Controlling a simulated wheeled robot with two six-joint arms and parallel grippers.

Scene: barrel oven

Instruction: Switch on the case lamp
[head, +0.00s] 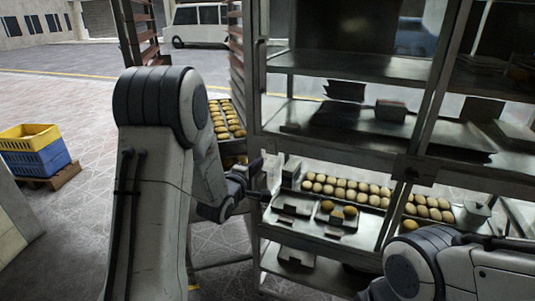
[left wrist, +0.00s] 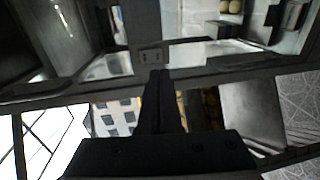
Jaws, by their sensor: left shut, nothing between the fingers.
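The case (head: 259,100) is a tall metal-framed display case with shelves, filling the middle and right of the head view. Its upper shelves look dim, and no glowing lamp shows. My left gripper (head: 262,194) is shut and empty at the case's left front post, at the height of the lower bread shelf. In the left wrist view, the shut fingers (left wrist: 158,80) point at a small grey plate, seemingly a switch (left wrist: 151,57), on a metal frame bar. The fingertips are very close to it; I cannot tell whether they touch. My right arm shows at lower right, its gripper out of view.
Trays of round rolls (head: 345,190) stand on the case's lower shelf. A rack with bread trays (head: 225,120) stands behind my left arm. Yellow and blue crates (head: 32,150) sit on a pallet at far left. Paved floor between is clear.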

